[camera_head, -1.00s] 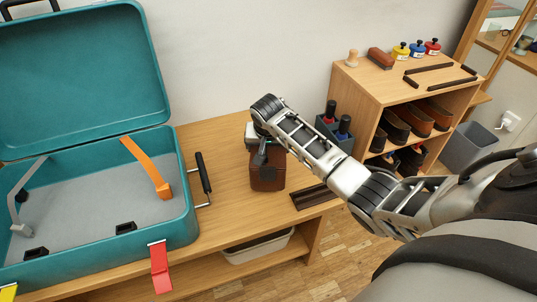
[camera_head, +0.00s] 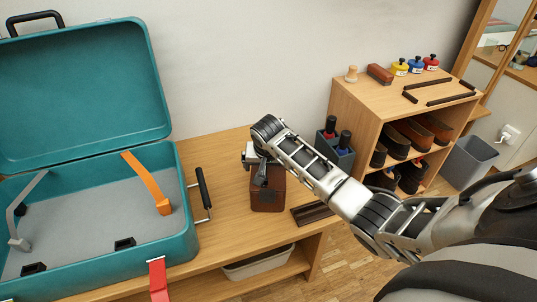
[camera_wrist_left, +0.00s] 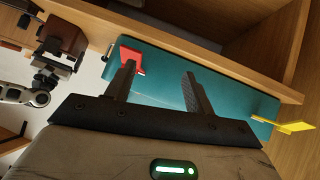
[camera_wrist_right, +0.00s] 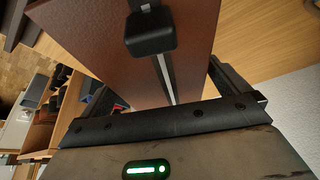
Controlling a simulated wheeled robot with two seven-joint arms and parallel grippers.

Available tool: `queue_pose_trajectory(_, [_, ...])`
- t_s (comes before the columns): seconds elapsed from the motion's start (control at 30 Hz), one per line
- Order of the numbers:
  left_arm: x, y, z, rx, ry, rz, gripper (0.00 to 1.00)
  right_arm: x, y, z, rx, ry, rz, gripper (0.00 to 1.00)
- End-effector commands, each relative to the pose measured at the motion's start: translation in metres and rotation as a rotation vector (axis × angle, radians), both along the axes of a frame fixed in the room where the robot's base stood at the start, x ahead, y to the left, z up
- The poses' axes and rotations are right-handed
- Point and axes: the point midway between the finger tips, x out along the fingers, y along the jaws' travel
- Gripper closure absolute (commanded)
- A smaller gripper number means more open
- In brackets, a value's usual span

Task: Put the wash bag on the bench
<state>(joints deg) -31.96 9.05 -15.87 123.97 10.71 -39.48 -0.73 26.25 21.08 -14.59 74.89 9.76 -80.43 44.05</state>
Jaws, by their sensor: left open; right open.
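The brown wash bag (camera_head: 268,196) stands on the wooden bench (camera_head: 228,210), right of the open teal suitcase. My right gripper (camera_head: 258,165) is at the bag's top and back, partly hidden by its own arm. In the right wrist view the bag (camera_wrist_right: 95,50) lies between the open fingers, with its black tab and zip strip close to the palm. Whether a finger touches the bag cannot be told. My left gripper is outside the head view. In the left wrist view, its open, empty fingers (camera_wrist_left: 160,85) point at the teal suitcase side, and the bag (camera_wrist_left: 62,38) shows upper left.
The open suitcase (camera_head: 190,240) fills the bench's left, with an orange strap (camera_head: 145,180) and a black side handle (camera_head: 203,188). A dark slatted tray (camera_head: 312,212) lies right of the bag. A bottle caddy (camera_head: 338,160) and shoe shelf (camera_head: 345,95) stand behind right.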

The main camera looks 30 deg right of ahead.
Motion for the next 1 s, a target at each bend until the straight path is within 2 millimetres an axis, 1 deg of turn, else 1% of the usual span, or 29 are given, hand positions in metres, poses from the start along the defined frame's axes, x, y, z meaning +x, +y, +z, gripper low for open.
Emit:
queue_pose_trajectory(0.03, [-0.001, 0.001, 0.011, 0.000, -0.010, 0.006, 0.46, -0.003, 0.002, 0.015, 0.000, -0.002, 0.000, 0.00])
queue_pose_trajectory(0.1, [-0.002, 0.004, 0.022, -0.001, -0.029, 0.015, 0.46, -0.007, 0.006, 0.030, -0.001, -0.003, 0.002, 0.00])
queue_pose_trajectory(0.2, [-0.003, 0.007, 0.040, 0.000, -0.063, 0.029, 0.46, -0.015, 0.011, 0.050, -0.001, -0.003, 0.000, 0.00])
queue_pose_trajectory(0.3, [-0.004, 0.012, 0.053, 0.000, -0.089, 0.045, 0.46, -0.021, 0.015, 0.068, 0.000, -0.004, 0.000, 0.00])
queue_pose_trajectory(0.4, [-0.005, 0.016, 0.061, 0.004, -0.105, 0.056, 0.46, -0.026, 0.019, 0.082, 0.000, -0.002, -0.001, 0.00])
queue_pose_trajectory(0.5, [-0.006, 0.017, 0.067, 0.005, -0.116, 0.062, 0.46, -0.029, 0.022, 0.091, 0.000, -0.002, -0.001, 0.00])
queue_pose_trajectory(0.6, [-0.007, 0.017, 0.070, 0.001, -0.123, 0.065, 0.46, -0.031, 0.023, 0.094, 0.000, 0.000, -0.001, 0.00])
queue_pose_trajectory(1.0, [-0.009, 0.017, 0.068, 0.000, -0.119, 0.066, 0.46, -0.031, 0.023, 0.095, 0.000, 0.000, -0.001, 0.00])
